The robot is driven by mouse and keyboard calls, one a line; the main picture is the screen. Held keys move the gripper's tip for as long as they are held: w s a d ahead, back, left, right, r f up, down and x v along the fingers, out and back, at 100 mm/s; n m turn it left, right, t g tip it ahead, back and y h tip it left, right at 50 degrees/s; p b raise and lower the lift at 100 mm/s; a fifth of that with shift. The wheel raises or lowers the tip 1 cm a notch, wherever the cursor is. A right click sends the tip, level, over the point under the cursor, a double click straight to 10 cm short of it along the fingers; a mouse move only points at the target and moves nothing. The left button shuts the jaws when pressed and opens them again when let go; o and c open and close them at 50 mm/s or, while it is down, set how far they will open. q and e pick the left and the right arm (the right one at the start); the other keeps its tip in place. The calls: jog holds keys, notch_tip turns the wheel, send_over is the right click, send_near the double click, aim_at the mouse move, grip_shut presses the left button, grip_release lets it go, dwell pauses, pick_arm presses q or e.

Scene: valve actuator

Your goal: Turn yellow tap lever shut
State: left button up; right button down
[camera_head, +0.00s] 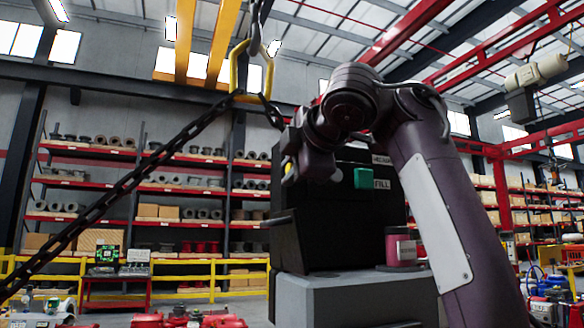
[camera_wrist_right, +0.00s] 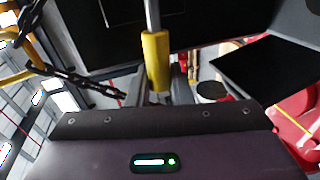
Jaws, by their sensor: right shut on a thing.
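The yellow tap lever (camera_wrist_right: 156,62) shows in the right wrist view as a yellow sleeve on a thin metal rod. My right gripper (camera_wrist_right: 160,88) is shut on the sleeve's lower end, with a finger on either side. In the head view my right arm reaches over from the right, and its gripper (camera_head: 293,163) is at the upper left of the black machine (camera_head: 330,225). Only a small yellow bit of the lever shows there; the hand hides the rest. My left gripper is not in view.
The machine has a green block (camera_head: 362,178) beside a FILL label, and a dark red can (camera_head: 401,247) on its ledge. A black chain (camera_head: 125,185) runs diagonally on the left to a yellow hanging loop (camera_head: 238,70). Shelves and a yellow railing stand behind.

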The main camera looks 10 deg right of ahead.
jog(key=c, duration=1.6)
grip_release()
jog(key=shift+o, duration=1.3)
jog(key=shift+w+f, duration=0.1)
jog(key=shift+w, duration=0.05)
jog(key=b+v, duration=0.3)
jog(key=v, duration=0.4)
jog(key=shift+s+b, duration=0.35)
jog(key=shift+d, duration=0.15)
